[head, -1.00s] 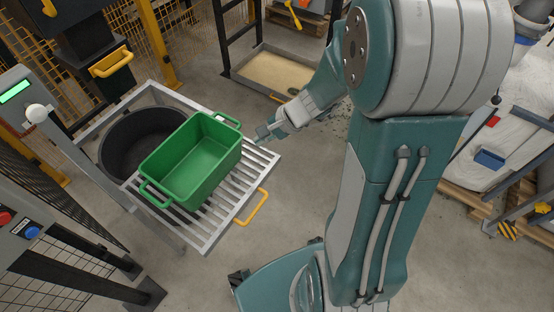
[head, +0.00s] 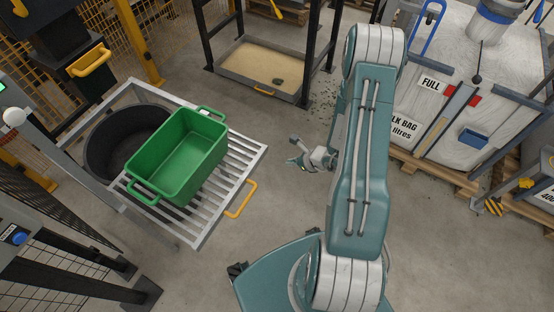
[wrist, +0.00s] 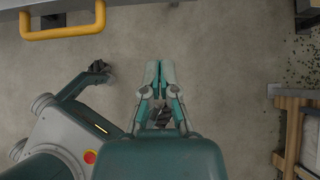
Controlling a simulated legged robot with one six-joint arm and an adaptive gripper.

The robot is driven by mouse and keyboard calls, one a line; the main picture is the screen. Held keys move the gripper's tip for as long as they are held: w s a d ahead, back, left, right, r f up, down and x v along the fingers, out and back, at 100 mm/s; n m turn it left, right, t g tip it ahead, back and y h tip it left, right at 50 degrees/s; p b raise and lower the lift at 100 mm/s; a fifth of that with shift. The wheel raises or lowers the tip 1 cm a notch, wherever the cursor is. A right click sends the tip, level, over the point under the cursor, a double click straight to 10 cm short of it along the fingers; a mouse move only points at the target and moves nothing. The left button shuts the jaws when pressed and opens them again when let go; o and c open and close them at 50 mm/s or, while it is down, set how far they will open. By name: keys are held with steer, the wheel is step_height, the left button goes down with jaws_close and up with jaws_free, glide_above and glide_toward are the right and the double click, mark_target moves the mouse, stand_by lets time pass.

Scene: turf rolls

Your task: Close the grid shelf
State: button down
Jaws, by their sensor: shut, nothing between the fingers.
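The grid shelf (head: 214,208) is a grey slatted frame on the left in the head view. It sticks out to the right of a dark round tub (head: 97,150), which shows under its left part. A green crate (head: 180,160) with two handles sits on the slats. The shelf's yellow handle (head: 241,199) is on its right front edge; a yellow handle (wrist: 62,27) also shows at the upper left in the wrist view. My gripper (head: 292,162) is shut and empty, to the right of the handle and apart from it. Its closed fingers (wrist: 159,75) point up in the wrist view.
A sand-filled tray (head: 262,70) stands on a black frame at the back, with dark debris on the floor beside it. White bulk bags (head: 440,110) on wooden pallets stand at the right. Black fencing (head: 60,245) is at the lower left.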

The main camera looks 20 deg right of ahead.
mark_target(260, 160)
steer(key=shift+w+a+f, duration=1.05)
steer(key=shift+w, duration=0.35)
steer(key=shift+w+a+f, duration=1.05)
steer(key=shift+w+f, duration=0.05)
steer(key=shift+w, duration=0.35)
steer(key=shift+w+a+f, duration=1.05)
steer(key=shift+w, duration=0.35)
